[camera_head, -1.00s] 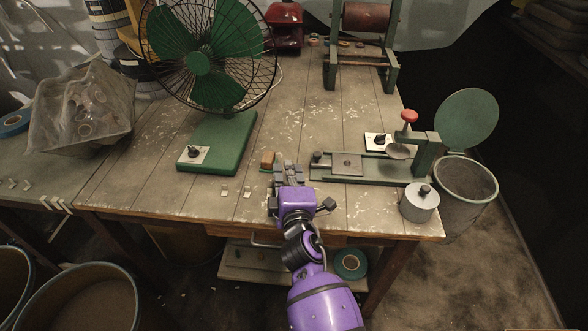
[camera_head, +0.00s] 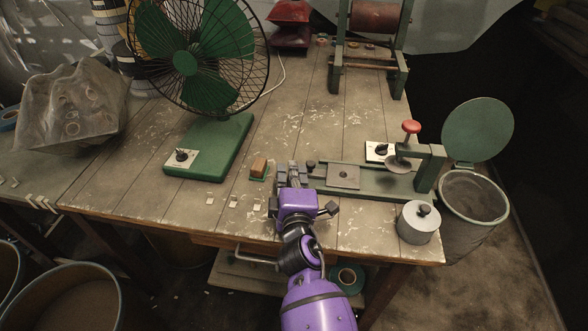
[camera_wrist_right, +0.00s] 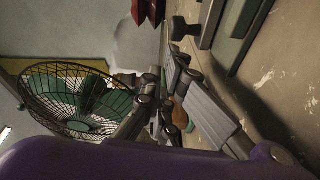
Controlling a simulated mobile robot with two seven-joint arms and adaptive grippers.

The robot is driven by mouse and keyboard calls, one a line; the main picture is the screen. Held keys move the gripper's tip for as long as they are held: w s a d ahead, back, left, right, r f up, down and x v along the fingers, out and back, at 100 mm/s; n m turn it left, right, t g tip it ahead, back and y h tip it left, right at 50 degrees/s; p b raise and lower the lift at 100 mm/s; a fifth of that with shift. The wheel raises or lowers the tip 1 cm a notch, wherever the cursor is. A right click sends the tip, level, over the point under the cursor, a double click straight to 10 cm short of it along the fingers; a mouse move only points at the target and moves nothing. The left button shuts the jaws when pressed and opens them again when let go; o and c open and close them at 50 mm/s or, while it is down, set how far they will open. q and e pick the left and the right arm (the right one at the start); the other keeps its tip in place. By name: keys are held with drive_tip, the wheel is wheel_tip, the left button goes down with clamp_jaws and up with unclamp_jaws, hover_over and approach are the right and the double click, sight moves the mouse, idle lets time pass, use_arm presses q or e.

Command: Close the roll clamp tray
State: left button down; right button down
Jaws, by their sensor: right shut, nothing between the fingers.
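The green roll clamp (camera_head: 430,165) with a red-topped plunger (camera_head: 411,127) stands at the table's right side. Its tray (camera_head: 343,176), a square grey plate with a small hole, sits out to the left of the plunger on the green rail. A dark knob (camera_head: 310,167) is at the tray's left end; a dark knob also shows in the right wrist view (camera_wrist_right: 184,27). My right gripper (camera_head: 293,170) is shut and empty, just left of that knob, with a small gap apparent. Its fingers also show in the right wrist view (camera_wrist_right: 180,85). My left gripper is out of view.
A small wooden block (camera_head: 259,167) lies just left of my gripper. A green fan (camera_head: 208,148) stands farther left. A grey lidded can (camera_head: 418,222) stands at the front right, near a bin (camera_head: 472,197). A switch box (camera_head: 379,151) sits behind the rail.

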sight(346, 187)
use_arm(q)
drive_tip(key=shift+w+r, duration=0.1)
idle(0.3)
